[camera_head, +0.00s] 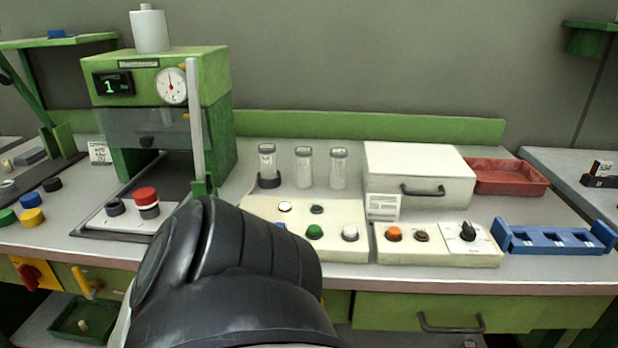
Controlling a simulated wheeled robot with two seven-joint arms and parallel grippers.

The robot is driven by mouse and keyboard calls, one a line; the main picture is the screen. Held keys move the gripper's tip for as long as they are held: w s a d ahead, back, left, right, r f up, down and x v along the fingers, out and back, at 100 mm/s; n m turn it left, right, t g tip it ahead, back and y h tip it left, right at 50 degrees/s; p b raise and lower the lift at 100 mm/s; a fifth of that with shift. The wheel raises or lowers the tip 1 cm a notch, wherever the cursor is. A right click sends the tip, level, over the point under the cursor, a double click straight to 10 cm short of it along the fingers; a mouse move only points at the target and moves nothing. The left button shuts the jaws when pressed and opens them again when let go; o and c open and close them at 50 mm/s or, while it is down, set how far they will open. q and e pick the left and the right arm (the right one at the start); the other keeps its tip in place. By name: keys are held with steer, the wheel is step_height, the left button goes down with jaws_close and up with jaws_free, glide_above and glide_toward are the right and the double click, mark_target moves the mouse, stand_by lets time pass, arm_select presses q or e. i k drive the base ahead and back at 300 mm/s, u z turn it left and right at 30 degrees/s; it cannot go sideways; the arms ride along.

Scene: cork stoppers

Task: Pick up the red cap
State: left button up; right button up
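The red cap (145,194) sits on top of a dark grey round piece (149,211), on the light plate (125,222) at the front of the green machine (215,95). An empty-looking dark ring (115,207) is beside it on the left. Neither of my grippers shows in the head view. A large black link of my own arm fills the bottom middle, just right of the red cap, and hides part of the bench front.
Green, yellow and black caps (32,217) lie at the left. The machine has an upright light bar (194,120) and a clear guard (150,127). Lidded jars (304,168), a white drawer box (420,172), button panels (437,245), a red tray (508,178) and a blue rack (553,238) stand right.

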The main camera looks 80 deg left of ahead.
mark_target(145, 198)
steer(key=z, duration=0.65)
steer(key=k, duration=1.5)
steer(key=u, duration=1.05)
